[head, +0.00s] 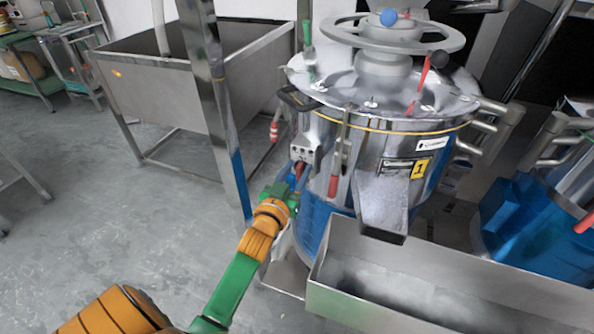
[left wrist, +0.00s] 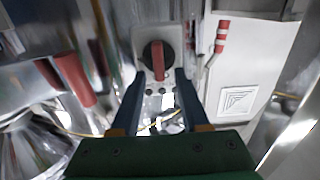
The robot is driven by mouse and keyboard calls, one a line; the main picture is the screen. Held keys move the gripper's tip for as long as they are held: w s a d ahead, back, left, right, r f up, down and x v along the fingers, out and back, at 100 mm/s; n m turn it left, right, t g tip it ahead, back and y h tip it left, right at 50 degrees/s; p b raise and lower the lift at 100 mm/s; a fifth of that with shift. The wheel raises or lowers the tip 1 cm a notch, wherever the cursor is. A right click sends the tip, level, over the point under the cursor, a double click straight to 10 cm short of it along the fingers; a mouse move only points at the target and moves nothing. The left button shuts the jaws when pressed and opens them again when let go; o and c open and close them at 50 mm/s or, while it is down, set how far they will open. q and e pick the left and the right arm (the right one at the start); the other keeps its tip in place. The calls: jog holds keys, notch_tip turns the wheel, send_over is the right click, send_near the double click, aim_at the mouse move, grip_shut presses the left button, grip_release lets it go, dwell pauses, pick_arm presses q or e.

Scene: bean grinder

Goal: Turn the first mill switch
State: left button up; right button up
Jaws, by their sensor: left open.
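The first mill (head: 350,155) is a steel drum with a yellow "1" label and a handwheel on top. Its switch box (head: 304,146) is on the drum's left side. In the left wrist view, the red switch handle (left wrist: 158,60) stands upright on a black round base on the pale box. My left gripper (head: 291,186) is just below the box in the head view. In the left wrist view, my left gripper (left wrist: 158,80) is open, its fingertips left and right of the handle's lower end. Contact cannot be told. My right gripper is out of view.
A red-handled clamp (head: 334,184) sits just right of the switch box. A steel post (head: 215,100) stands left of the mill. A steel trough (head: 420,285) lies in front below the chute. A second mill (head: 540,225) stands at right. The floor (head: 90,210) at left is clear.

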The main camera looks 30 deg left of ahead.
pick_arm(q)
grip_shut()
jog(key=shift+m, duration=0.3)
jog(key=m, duration=0.1)
jog(key=m+p, duration=0.1)
jog(key=shift+d+m, duration=0.25)
jog(key=shift+m, duration=0.05)
jog(key=m, duration=0.2)
jog(key=shift+w+d+m+p, duration=0.1)
jog(key=shift+d+m+p, duration=0.2)
jog(key=shift+p, duration=0.1)
jog(key=shift+w+d+f+m+b, duration=0.15)
jog(key=shift+f+m, duration=0.15)
jog(key=shift+m, duration=1.7)
jog(key=shift+s+d+f+m+b, duration=0.15)
jog(key=shift+f+m, duration=0.15)
jog(key=shift+m, duration=1.7)
jog(key=shift+w+d+f+m+b, duration=0.15)
jog(key=shift+f+m, duration=0.15)
jog(key=shift+m, duration=2)
